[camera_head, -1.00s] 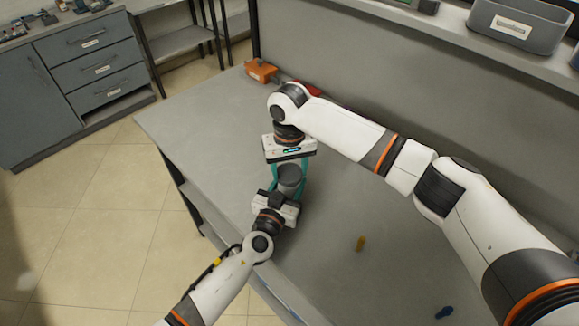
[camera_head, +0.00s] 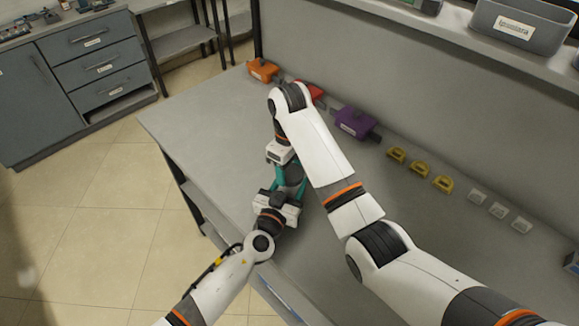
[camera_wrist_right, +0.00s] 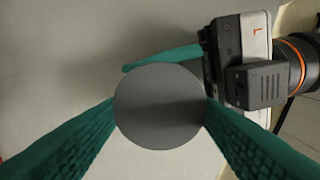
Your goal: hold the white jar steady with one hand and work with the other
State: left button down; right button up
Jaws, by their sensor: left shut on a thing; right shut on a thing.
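The jar (camera_head: 291,174) stands between my two grippers near the table's left front edge. Only a grey part of it shows; no white side is visible. Its round grey lid (camera_wrist_right: 160,105) fills the middle of the right wrist view. My right gripper (camera_head: 287,167) is above it, with teal fingers shut on both sides of the lid. My left gripper (camera_head: 289,183) comes from the front and is shut on the jar, lower down. One of its teal fingers shows behind the lid in the right wrist view. The fingers hide most of the jar's body.
Along the back of the table (camera_head: 190,125) are orange (camera_head: 262,70), red and purple (camera_head: 355,123) blocks, several yellow pieces (camera_head: 420,168) and several white ones (camera_head: 497,210). My right arm crosses the table's middle. The table's left part is clear.

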pick_arm(q)
jog(key=shift+f, duration=0.1)
pick_arm(e)
jog(key=m, duration=0.2)
jog(key=shift+m, duration=0.3)
jog(key=o, duration=0.9)
jog(key=shift+o, duration=0.2)
jog(key=shift+c, duration=0.5)
